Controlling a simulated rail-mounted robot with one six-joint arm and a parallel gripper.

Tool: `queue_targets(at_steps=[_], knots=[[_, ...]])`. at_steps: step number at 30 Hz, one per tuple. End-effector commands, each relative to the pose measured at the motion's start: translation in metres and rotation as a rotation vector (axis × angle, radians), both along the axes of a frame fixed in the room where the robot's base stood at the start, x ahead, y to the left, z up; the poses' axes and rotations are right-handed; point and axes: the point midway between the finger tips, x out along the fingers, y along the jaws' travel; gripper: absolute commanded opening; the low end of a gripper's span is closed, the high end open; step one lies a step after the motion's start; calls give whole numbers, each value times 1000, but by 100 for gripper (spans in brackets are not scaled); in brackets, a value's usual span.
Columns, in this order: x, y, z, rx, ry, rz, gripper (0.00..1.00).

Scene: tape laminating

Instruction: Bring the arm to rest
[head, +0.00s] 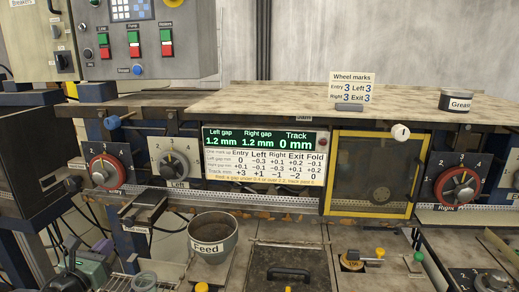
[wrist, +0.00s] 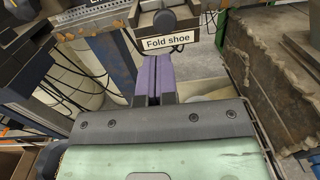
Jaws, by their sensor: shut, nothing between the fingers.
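My gripper (wrist: 153,62) shows in the wrist view with its two purple fingers together, and nothing is seen between them. Its mint-green and dark housing fills the bottom of that view. The fingertips lie just below a block labelled "Fold shoe" (wrist: 168,41) in the picture; I cannot tell whether they touch it. In the head view a mint-green and black part at the lower left edge looks like the end of my arm, low beside the machine.
The machine's screen (head: 262,139) reads 1.2 mm for both gaps and 0 mm track. Dials (head: 108,171) flank it. A yellow-framed window (head: 370,172), a Feed bowl (head: 212,240) and a Grease tin (head: 456,101) stand nearby. A rough-edged block (wrist: 275,75) is right of my gripper.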

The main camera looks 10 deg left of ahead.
Motion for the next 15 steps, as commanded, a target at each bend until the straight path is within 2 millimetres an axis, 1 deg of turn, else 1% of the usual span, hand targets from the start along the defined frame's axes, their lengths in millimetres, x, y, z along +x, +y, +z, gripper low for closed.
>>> queue_targets(at_steps=[1, 4, 6, 10, 15], knots=[[14, 2, 1, 0, 0, -2, 0], [34, 4, 1, 0, 0, 0, 0], [42, 7, 1, 0, 1, 3, 0], [51, 9, 1, 0, 1, 7, 0], [52, 9, 1, 0, 1, 8, 0]])
